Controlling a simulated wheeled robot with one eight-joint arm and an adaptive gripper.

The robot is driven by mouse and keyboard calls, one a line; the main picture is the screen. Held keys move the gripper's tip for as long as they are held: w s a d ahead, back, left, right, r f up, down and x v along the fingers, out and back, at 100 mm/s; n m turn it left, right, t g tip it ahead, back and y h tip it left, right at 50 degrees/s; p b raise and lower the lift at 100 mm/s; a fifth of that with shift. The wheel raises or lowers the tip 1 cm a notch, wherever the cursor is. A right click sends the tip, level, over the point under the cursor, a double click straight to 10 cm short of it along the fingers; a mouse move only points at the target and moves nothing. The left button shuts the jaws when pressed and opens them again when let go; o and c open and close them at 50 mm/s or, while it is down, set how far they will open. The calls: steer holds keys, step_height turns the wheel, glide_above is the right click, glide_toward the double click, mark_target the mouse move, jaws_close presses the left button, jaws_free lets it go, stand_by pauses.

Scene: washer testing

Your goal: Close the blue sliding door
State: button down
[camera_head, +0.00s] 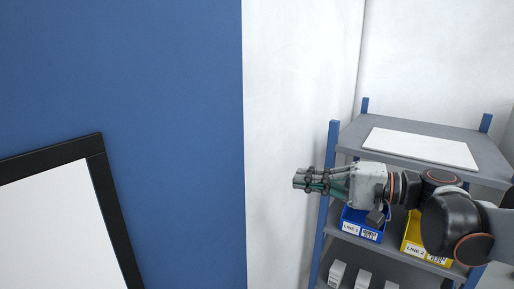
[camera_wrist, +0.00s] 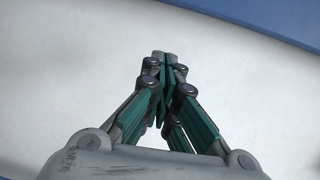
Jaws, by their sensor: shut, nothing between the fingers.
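The blue sliding door (camera_head: 180,110) fills the left part of the head view as a flat blue panel. It has a black-framed white pane (camera_head: 50,230) at its lower left. Its right edge runs straight down beside a white wall. No handle shows. My gripper (camera_head: 298,182) is shut and empty. It points left, to the right of the door's edge, in front of the white wall and shelf. In the wrist view my gripper's fingertips (camera_wrist: 164,58) meet against a white surface. A blue strip (camera_wrist: 270,15) crosses the top right there; I cannot tell whether it is the door.
A grey shelf with blue posts (camera_head: 328,190) stands at the right, behind my arm. It holds a white board (camera_head: 420,147), a blue bin (camera_head: 362,225), a yellow bin (camera_head: 413,240) and small white boxes (camera_head: 362,280) below. The white wall (camera_head: 295,90) between door and shelf is bare.

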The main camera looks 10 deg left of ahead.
mark_target(247, 158)
steer(key=shift+y, duration=0.4)
steer(key=a+p, duration=0.1)
steer(key=a, duration=0.2)
steer(key=w+a+r, duration=0.1)
steer(key=a, duration=0.2)
steer(key=w+a+r+p, duration=0.1)
steer(key=a, duration=0.2)
steer(key=shift+a+r+p, duration=0.2)
steer(key=shift+a+p, duration=0.1)
steer(key=shift+a, duration=0.1)
steer(key=s, duration=0.1)
steer(key=s+a, duration=0.1)
steer(key=s+p, duration=0.1)
steer(key=shift+s+a+f, duration=0.1)
steer(key=shift+s+a, duration=0.2)
steer(key=shift+s, duration=0.1)
steer(key=shift+s, duration=0.1)
